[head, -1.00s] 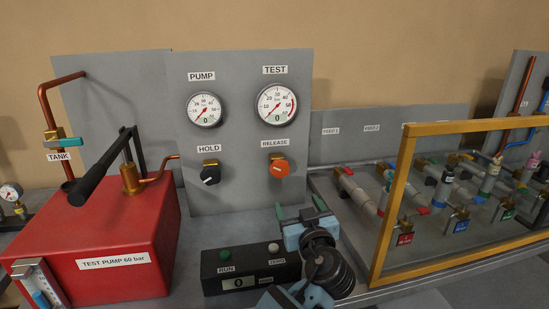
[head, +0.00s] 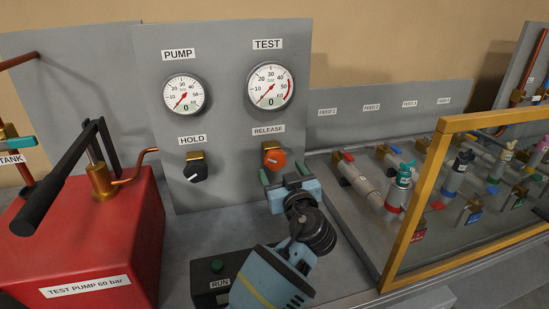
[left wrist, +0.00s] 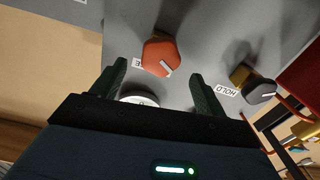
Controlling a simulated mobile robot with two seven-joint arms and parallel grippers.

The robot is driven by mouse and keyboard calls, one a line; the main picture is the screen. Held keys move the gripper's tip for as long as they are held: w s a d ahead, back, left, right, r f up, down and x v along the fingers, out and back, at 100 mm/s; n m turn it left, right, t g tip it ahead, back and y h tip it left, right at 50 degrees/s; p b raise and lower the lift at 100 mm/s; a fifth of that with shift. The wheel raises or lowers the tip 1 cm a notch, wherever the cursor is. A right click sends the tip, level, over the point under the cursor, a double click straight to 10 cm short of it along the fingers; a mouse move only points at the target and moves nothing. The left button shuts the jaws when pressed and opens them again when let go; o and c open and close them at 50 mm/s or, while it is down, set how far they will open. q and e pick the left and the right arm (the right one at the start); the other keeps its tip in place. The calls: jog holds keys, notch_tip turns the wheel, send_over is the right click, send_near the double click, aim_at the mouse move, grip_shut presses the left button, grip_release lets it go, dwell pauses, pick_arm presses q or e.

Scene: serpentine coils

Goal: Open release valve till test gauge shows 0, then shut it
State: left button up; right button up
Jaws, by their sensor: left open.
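The orange release valve knob (head: 274,158) sits on the grey panel under the RELEASE label, its white mark slanted. The test gauge (head: 270,87) above it reads 0 on its digital window. My left gripper (head: 284,173) is open and empty, just below and in front of the knob. In the left wrist view the knob (left wrist: 160,57) lies ahead of the spread fingers (left wrist: 157,72), apart from them. Part of the white test gauge face (left wrist: 140,103) shows between the fingers there. My right gripper is not in view.
The black hold knob (head: 196,170) is left of the release knob, below the pump gauge (head: 183,95), which reads 0. A red test pump (head: 90,245) with a black lever stands left. A yellow-framed clear screen (head: 408,215) stands right. A black box (head: 205,270) lies below.

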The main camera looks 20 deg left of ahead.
aim_at(277, 161)
pick_arm(q)
jog(key=shift+p+x, duration=0.3)
jog(key=shift+x, duration=3.1)
jog(key=shift+s, duration=0.1)
jog(key=c, duration=1)
jog(key=shift+m, duration=1.4)
jog(key=shift+r, duration=0.1)
jog(key=o, duration=1)
